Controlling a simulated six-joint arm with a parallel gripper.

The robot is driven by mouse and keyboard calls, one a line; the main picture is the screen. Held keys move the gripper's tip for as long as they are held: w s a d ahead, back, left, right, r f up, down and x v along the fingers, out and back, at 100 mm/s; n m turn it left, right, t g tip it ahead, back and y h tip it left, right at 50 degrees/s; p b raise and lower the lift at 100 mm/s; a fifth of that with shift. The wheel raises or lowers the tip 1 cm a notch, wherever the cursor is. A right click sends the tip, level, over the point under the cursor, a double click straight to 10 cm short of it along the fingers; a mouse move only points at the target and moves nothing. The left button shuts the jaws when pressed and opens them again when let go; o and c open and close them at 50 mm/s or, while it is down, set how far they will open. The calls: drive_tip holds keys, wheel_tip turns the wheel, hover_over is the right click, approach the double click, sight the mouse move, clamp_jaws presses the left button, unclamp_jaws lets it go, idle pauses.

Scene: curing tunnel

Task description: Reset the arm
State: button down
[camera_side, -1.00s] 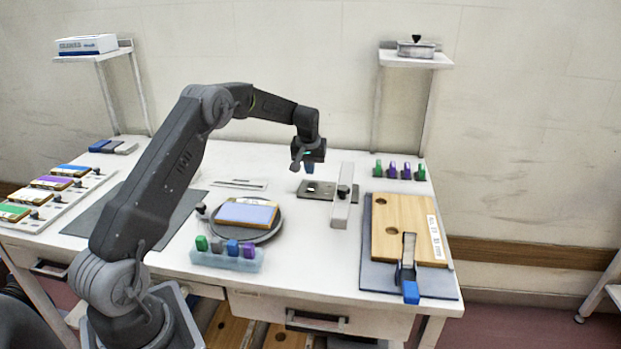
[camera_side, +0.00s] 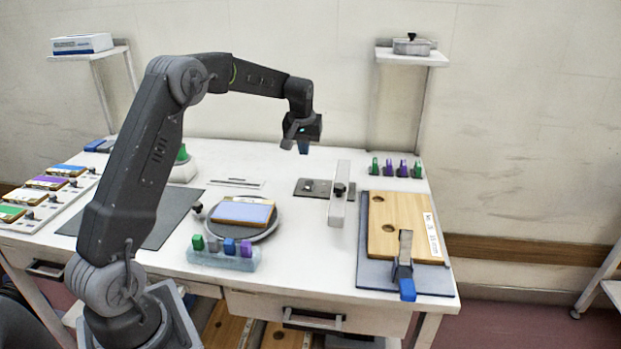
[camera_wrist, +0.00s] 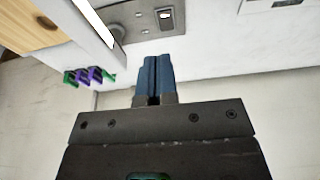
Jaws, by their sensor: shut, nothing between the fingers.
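My gripper (camera_side: 303,147) hangs in the air above the back middle of the white table (camera_side: 290,172). Its blue fingers point down and touch nothing. In the wrist view the two blue fingers (camera_wrist: 158,72) are together with nothing between them.
A dark plate (camera_side: 313,188) and white upright bar (camera_side: 339,195) stand below and right of my gripper. A round turntable (camera_side: 270,233) bears a blue-topped block (camera_side: 243,212). A wooden board (camera_side: 405,215) lies right. Several coloured clips (camera_side: 389,168) stand at the back right. A shelf (camera_side: 410,57) rises behind.

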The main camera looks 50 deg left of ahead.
drive_tip(key=s+d+r+m+t, duration=0.1)
drive_tip(key=s+d+r+m, duration=0.1)
drive_tip(key=s+d+r, duration=0.6)
drive_tip(key=s+d+r+m+t, duration=0.15)
drive_tip(key=s+d+r, duration=0.3)
drive_tip(key=d, duration=0.55)
drive_tip(key=s+d+f+m, duration=0.1)
drive_tip(key=s+d, duration=0.2)
drive_tip(key=s, duration=0.3)
drive_tip(key=s+d+f+m+h, duration=0.1)
drive_tip(key=s+d+m, duration=0.1)
drive_tip(key=s, duration=0.4)
drive_tip(key=s+d+f+m+t+h, duration=0.1)
drive_tip(key=s+d+f+m, duration=0.1)
drive_tip(key=s, duration=0.4)
drive_tip(key=shift+s+d, duration=0.3)
drive_tip(key=shift+d, duration=0.6)
